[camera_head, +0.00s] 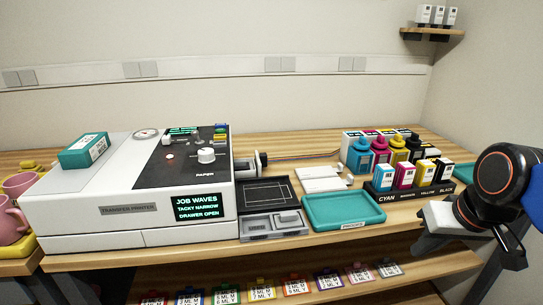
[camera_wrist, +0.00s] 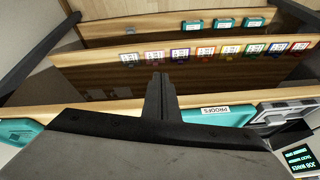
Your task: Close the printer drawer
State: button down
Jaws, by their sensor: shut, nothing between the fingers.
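The white transfer printer (camera_head: 100,205) stands on the left of the bench in the head view. Its screen (camera_head: 198,207) reads JOB WAVES, TACKY NARROW, DRAWER OPEN. A grey drawer-like tray (camera_head: 258,226) with compartments sticks out at the printer's right side, in front of a black tray (camera_head: 265,192). Part of the grey tray also shows at the right of the wrist view (camera_wrist: 272,116). My gripper (camera_head: 424,248) is at the right, by the bench front, well apart from the drawer. In the wrist view its fingers (camera_wrist: 160,78) are together and empty.
A teal PROOFS tray (camera_head: 343,226) lies between the grey tray and my gripper. Ink bottles (camera_head: 379,152) and a cartridge rack (camera_head: 408,190) stand behind it. Pink mugs (camera_head: 10,218) are far left. A lower shelf (camera_head: 330,289) holds several coloured labelled packs. Space before the bench looks clear.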

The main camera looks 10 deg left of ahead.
jog(key=w+a+r+n+g+y, duration=0.15)
jog(key=w+a+r, duration=0.25)
jog(key=w+a, duration=0.5)
jog(key=w+a+r+n+y, duration=0.15)
jog(key=w+a+r, duration=0.25)
jog(key=w+a, duration=0.5)
jog(key=w+a+r+n+g+y, duration=0.1)
jog(key=w+a+r+y, duration=0.3)
jog(key=w+a, duration=0.5)
jog(key=shift+t+h, duration=0.25)
jog(key=shift+h, duration=0.45)
jog(key=x, duration=0.2)
jog(key=w+x, duration=0.1)
jog(key=x, duration=0.2)
jog(key=d+x, duration=0.1)
jog(key=x, duration=0.2)
jog(key=shift+w+f, duration=0.2)
jog(key=shift+f, duration=0.05)
jog(key=shift+s+a, duration=0.15)
jog(key=shift+a, duration=0.4)
jog(key=shift+s+a, duration=0.15)
jog(key=shift+a, duration=0.45)
jog(key=shift+s+a, duration=0.25)
jog(key=shift+a, duration=0.6)
jog(key=shift+a, duration=0.1)
